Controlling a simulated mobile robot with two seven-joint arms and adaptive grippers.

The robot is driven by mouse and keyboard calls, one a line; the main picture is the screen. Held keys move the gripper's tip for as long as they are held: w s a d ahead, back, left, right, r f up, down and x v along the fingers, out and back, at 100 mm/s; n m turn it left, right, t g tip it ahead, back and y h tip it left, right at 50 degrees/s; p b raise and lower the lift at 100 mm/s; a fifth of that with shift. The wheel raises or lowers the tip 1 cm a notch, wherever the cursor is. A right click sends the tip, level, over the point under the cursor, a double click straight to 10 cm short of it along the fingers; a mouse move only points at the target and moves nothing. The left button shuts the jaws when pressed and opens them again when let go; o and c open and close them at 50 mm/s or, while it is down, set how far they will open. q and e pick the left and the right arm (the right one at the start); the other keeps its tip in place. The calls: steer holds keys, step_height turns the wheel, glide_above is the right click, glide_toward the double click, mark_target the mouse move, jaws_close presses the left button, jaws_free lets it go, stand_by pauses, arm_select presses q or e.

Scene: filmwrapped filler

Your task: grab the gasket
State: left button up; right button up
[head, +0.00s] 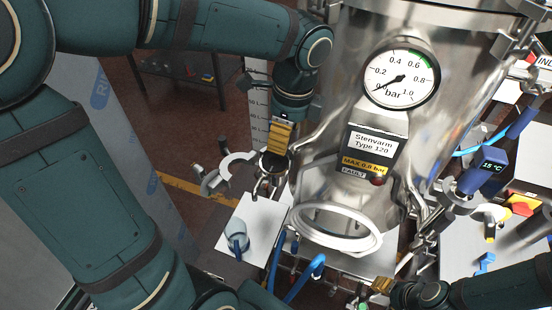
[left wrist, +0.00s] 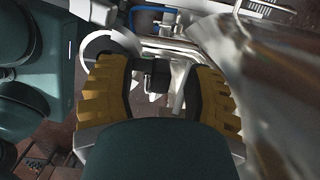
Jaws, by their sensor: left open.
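A pale, partly hidden ring (head: 236,160) beside the vessel's left side may be the gasket; I cannot be sure. In the left wrist view a white ring (left wrist: 92,46) shows behind one finger. My left gripper (head: 277,152) points down just right of the pale ring in the head view. It is open; in the left wrist view its ridged yellow fingers (left wrist: 158,98) stand apart, with a dark block and metal pipe visible beyond the gap. My right gripper (head: 382,285) is at the lower right, mostly hidden, and its opening cannot be read.
A steel vessel (head: 338,130) with a pressure gauge (head: 400,78) stands close right of my left gripper. A large pale ring (head: 337,228) sits at its lower front. A white panel (head: 262,228) with a grey-blue cup (head: 237,236) lies below, near blue hoses (head: 303,278).

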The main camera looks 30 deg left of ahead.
arm_select(q)
steer(key=shift+c, duration=0.4)
jaws_close()
steer(key=shift+r, duration=0.1)
